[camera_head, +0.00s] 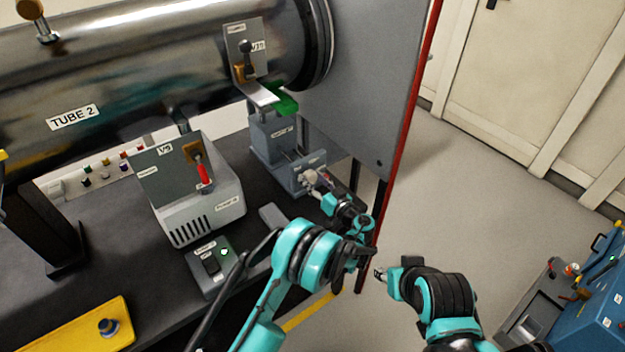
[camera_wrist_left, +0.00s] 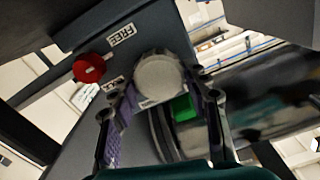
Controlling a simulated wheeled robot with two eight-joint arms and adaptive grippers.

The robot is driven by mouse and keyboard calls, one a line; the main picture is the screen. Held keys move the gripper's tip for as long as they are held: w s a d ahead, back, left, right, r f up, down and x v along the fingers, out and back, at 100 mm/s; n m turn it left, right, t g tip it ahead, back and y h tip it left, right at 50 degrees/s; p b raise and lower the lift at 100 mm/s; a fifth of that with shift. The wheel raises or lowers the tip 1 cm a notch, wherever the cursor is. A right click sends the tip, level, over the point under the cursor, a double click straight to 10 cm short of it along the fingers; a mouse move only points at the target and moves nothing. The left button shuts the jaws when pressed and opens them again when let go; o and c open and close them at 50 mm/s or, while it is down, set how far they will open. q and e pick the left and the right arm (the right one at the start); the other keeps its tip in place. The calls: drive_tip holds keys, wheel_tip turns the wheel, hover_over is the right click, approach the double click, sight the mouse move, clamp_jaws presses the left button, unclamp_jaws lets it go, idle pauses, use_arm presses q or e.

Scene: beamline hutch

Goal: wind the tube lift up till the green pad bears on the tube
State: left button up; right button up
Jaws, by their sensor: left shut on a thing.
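The long shiny tube labelled TUBE 2 (camera_head: 150,75) runs across the upper left. The tube lift (camera_head: 270,140) is a grey-blue stand under its right end, with the green pad (camera_head: 284,101) on top. A bracket partly hides the pad, and I cannot tell whether it touches the tube. The pad also shows in the left wrist view (camera_wrist_left: 183,107). My left gripper (camera_head: 318,180) is at the lift's lower front, its fingers shut around a round pale grey knob (camera_wrist_left: 160,76). My right gripper (camera_head: 380,273) hangs lower right, away from the lift; its jaws are too small to read.
A red knob (camera_wrist_left: 89,68) by a FREE label sits beside the grey knob. A grey pump box (camera_head: 200,205) and a switch box (camera_head: 211,267) stand on the dark bench left of my arm. Open floor lies right.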

use_arm(q)
drive_tip(key=n, duration=0.6)
drive_tip(key=shift+s+a, duration=0.1)
drive_tip(key=n, duration=0.5)
drive_tip(key=shift+f+n, duration=0.1)
drive_tip(key=shift+n, duration=0.3)
drive_tip(key=o, duration=1.1)
drive_tip(key=shift+o, duration=0.2)
drive_tip(key=shift+v, duration=3.75)
